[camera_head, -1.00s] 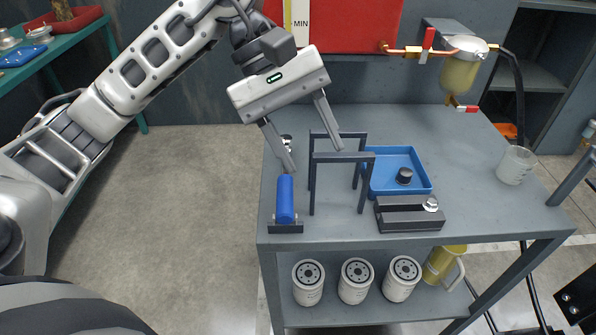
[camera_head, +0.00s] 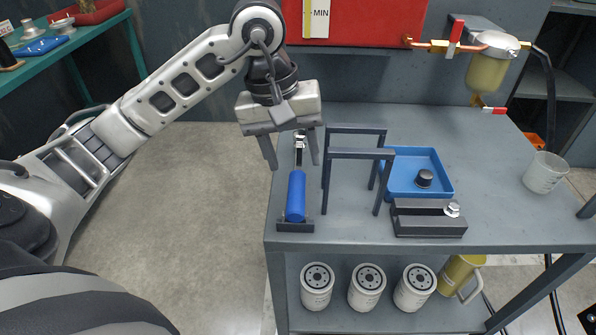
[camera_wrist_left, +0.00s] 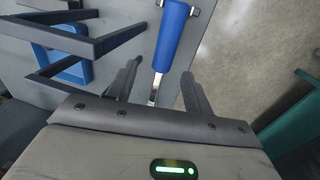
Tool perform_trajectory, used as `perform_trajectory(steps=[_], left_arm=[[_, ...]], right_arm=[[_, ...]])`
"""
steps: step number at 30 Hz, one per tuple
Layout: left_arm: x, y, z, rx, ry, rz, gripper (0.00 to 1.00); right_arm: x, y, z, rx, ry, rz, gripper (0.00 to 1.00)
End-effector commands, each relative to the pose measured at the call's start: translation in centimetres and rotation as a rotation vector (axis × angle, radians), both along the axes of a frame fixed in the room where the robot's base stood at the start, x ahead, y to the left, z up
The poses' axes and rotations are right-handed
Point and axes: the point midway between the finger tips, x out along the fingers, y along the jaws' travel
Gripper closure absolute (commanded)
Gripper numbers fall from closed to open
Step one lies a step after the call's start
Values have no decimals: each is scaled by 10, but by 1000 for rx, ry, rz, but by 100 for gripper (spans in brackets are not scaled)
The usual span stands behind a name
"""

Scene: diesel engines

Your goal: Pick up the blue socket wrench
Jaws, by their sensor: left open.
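The blue socket wrench (camera_head: 296,196) lies on the left side of the grey bench, its blue handle toward the near edge in a small dark holder (camera_head: 295,226). Its metal shaft and socket head (camera_head: 300,141) point away from me. My left gripper (camera_head: 292,165) is open and empty above the wrench, with its fingers pointing down on either side of the shaft. In the left wrist view the blue handle (camera_wrist_left: 170,38) lies beyond the fingertips, and the metal shaft runs between the open fingers (camera_wrist_left: 160,80). My right gripper is not in view.
A dark frame stand (camera_head: 358,154) rises just right of the wrench. A blue tray (camera_head: 443,189) with a black cap (camera_head: 424,178) and a dark block (camera_head: 428,222) stand further right. A clear cup (camera_head: 544,173) is at the right. Several white filters (camera_head: 367,287) stand below.

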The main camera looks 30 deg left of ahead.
Motion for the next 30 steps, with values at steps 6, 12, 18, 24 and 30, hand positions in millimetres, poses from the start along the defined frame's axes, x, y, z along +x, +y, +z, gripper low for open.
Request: perform_trajectory(steps=[6,12,18,24,30], left_arm=[[-1,-2,-32,-2,6,0,49],[2,-5,-49,-2,1,0,49],[2,-5,-49,-1,0,0,49],[2,-5,-49,-1,0,0,100],[2,-5,-48,-1,-2,0,100]], right_arm=[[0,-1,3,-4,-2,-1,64],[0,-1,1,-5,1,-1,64],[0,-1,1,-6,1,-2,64],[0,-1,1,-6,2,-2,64],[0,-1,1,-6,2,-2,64]])
